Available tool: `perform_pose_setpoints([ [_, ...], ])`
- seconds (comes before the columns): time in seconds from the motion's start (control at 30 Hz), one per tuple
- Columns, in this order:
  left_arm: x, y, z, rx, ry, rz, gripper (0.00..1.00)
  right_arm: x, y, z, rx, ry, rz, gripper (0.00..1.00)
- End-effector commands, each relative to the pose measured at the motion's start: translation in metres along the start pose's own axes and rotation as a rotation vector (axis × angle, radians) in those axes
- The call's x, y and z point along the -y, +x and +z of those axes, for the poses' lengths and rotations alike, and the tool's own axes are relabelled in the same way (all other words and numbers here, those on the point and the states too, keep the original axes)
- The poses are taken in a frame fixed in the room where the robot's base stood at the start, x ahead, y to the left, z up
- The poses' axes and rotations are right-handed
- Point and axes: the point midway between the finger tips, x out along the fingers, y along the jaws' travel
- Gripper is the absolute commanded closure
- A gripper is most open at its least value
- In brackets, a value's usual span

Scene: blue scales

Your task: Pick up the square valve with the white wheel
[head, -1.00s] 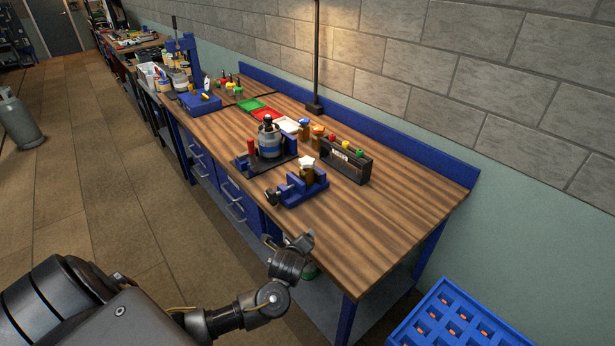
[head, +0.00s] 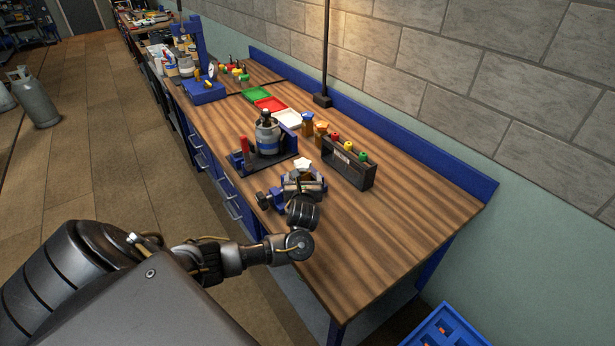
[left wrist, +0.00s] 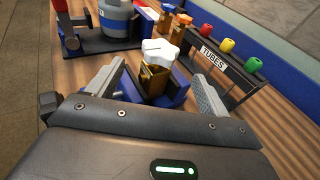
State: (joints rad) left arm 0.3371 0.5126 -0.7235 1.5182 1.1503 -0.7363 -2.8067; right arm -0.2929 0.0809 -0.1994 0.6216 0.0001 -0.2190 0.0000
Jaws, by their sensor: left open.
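The square valve with the white wheel (left wrist: 159,53) has a brass-coloured body and sits in a blue vise (left wrist: 177,97) on the workbench. In the head view the white wheel (head: 303,165) shows just beyond my left gripper (head: 304,186), which hides part of the vise. In the left wrist view my left gripper's fingers (left wrist: 157,88) are open, one on each side of the valve, with nothing held. The valve stands between and a little ahead of them; I cannot tell whether they touch it. My right gripper is not in view.
A black tube rack (head: 348,165) with coloured caps stands to the right of the vise. A grey-blue canister (head: 267,137) on a dark stand is behind it. Blue- and orange-topped valves (head: 321,132) stand nearby. The bench's front right (head: 400,225) is clear.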

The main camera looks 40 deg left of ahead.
Motion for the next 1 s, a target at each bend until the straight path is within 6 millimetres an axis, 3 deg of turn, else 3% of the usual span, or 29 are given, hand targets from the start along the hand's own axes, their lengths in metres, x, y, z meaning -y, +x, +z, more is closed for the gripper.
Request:
perform_pose_setpoints([
  [0.1,-0.003,0.019,0.001,0.002,0.001,0.006,0.2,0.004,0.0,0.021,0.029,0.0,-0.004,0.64],
  [0.2,-0.003,0.035,0.001,0.001,0.0,0.007,0.2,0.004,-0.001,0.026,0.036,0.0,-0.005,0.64],
  [0.33,-0.001,0.048,0.0,0.0,0.0,0.003,0.2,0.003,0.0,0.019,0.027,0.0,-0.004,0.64],
  [0.57,0.001,0.053,0.001,-0.001,-0.001,0.0,0.2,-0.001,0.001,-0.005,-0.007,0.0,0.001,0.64],
  [1.0,0.004,0.1,-0.001,-0.002,-0.001,0.0,0.2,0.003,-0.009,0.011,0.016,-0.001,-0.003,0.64],
])
